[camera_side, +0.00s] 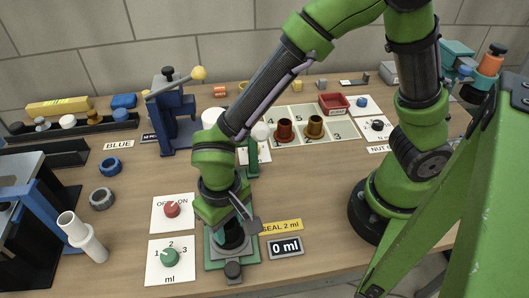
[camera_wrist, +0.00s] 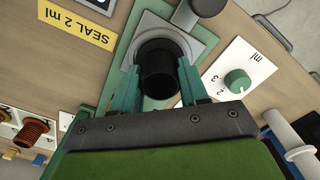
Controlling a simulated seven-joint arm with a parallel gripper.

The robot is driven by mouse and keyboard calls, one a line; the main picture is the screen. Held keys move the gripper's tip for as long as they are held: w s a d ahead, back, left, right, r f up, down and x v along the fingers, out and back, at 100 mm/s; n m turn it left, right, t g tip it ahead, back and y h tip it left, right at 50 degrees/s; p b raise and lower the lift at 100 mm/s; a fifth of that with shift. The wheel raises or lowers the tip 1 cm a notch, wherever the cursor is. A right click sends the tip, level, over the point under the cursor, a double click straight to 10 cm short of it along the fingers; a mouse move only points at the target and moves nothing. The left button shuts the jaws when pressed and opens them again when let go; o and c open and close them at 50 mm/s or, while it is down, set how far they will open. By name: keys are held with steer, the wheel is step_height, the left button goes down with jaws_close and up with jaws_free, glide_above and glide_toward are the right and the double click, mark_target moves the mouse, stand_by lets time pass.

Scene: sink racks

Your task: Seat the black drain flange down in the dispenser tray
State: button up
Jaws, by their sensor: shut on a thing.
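The black drain flange (camera_wrist: 158,68) is between the two green fingers of my gripper (camera_wrist: 159,80), which are shut on it. In the side view the black flange (camera_side: 233,237) shows under my gripper (camera_side: 232,222), at the dispenser. The dispenser tray (camera_wrist: 202,48) is a grey square plate with a round ring on a green base. The flange stands over the ring in the wrist view. I cannot tell whether its lower end is touching the tray or just above it, as the flange and fingers hide that spot.
A grey knob (camera_side: 233,270) stands at the front of the green base. A "0 ml" display (camera_side: 286,247) and a yellow "SEAL 2 ml" label (camera_side: 282,227) are to the right. The green ml dial (camera_side: 170,257) and red ON/OFF dial (camera_side: 172,209) are to the left.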

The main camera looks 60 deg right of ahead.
steer(key=shift+f, duration=0.15)
steer(key=o, duration=1.2)
steer(key=shift+o, duration=0.2)
step_height(320, 180, up, 17)
steer(key=w+d+r+t+y, duration=0.2)
steer(key=w+d+r, duration=0.2)
steer(key=d, duration=0.1)
steer(key=s+d+m+t, duration=0.1)
steer(key=s+d+t, duration=0.1)
steer(key=d, duration=0.6)
steer(key=s+d+m+t, duration=0.1)
steer(key=s+d+t, duration=0.2)
steer(key=d, duration=0.5)
steer(key=shift+d+m, duration=0.3)
steer(key=shift+m, duration=0.1)
